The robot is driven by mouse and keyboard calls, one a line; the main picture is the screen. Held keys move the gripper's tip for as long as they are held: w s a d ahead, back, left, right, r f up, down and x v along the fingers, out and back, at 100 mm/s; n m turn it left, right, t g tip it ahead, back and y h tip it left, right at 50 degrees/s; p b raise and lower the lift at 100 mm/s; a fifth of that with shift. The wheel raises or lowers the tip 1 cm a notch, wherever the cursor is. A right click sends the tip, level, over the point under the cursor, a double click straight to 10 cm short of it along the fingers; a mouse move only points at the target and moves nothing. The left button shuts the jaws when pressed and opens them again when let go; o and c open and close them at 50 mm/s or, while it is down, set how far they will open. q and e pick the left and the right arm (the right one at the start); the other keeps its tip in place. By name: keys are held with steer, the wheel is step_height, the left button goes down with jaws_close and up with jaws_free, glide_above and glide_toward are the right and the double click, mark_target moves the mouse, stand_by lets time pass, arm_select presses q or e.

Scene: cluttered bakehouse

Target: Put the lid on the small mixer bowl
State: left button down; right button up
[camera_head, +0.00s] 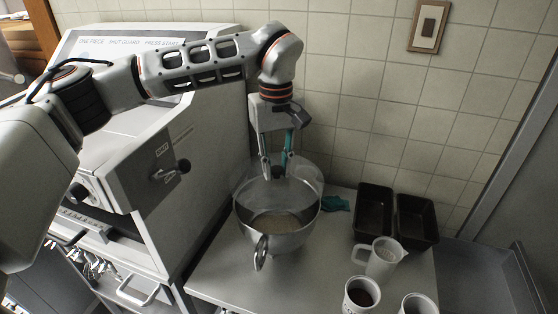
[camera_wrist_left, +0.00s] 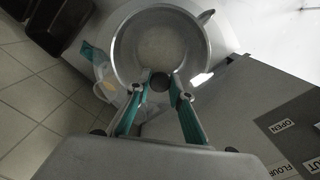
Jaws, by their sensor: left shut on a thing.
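The small mixer bowl (camera_head: 285,240) is a steel bowl with a pale mix inside and a handle at its front. It stands on the worktop and also shows in the wrist view (camera_wrist_left: 122,50). A clear, see-through lid (camera_head: 306,172) shows over the far part of the bowl, looking tilted. I cannot tell whether it touches the rim. My left gripper (camera_head: 276,172) points down over the bowl. In the wrist view its teal fingers (camera_wrist_left: 160,82) close on a dark round knob, which appears to be the lid's. My right gripper is out of view.
Two dark loaf tins (camera_head: 374,213) (camera_head: 416,222) stand right of the bowl, by the wall. A white jug (camera_head: 384,259) and two cups (camera_head: 361,294) (camera_head: 418,305) stand in front. A large labelled machine (camera_head: 205,150) stands left.

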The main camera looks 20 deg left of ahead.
mark_target(277, 179)
arm_select(q)
steer(key=shift+s+f, duration=0.15)
steer(key=shift+f, duration=1.9)
steer(key=shift+f, duration=1)
stand_by(0.4)
steer(key=c, duration=1.4)
jaws_free()
steer(key=shift+r, duration=0.1)
steer(key=shift+r, duration=3.9)
